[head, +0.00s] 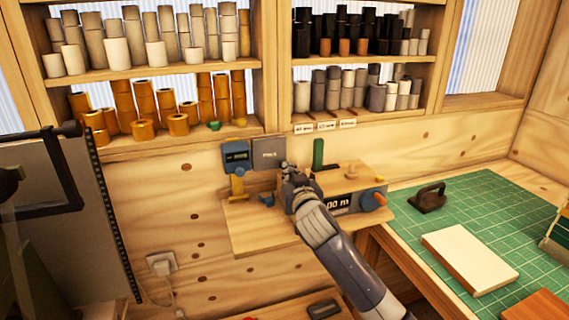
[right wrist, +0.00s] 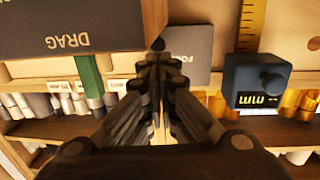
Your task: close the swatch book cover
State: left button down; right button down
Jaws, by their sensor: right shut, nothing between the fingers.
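No swatch book can be told for certain. A thick cream-topped block or book (head: 470,258) lies flat on the green cutting mat (head: 405,200) at the right in the head view. A tan, upright, pale-edged piece (head: 556,238) is cut off by the right edge; I cannot tell whether it is a cover. My right gripper (head: 286,166) is shut and empty, over the wooden measuring bench (head: 255,235), well left of both. In the right wrist view its fingers (right wrist: 157,62) meet in front of a grey plate (right wrist: 187,45). My left gripper is not in view.
A blue gauge (head: 235,157), a green post (head: 318,153) and a metre counter (head: 340,204) stand close around my right gripper. A dark tool with a handle (head: 430,197) sits on the mat. Shelves of rolls (head: 160,105) line the wall behind.

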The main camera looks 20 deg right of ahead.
aim_at(280, 158)
jog(key=shift+w+d+f+p, duration=0.15)
jog(key=shift+w+p, duration=0.5)
jog(key=shift+w, duration=1.8)
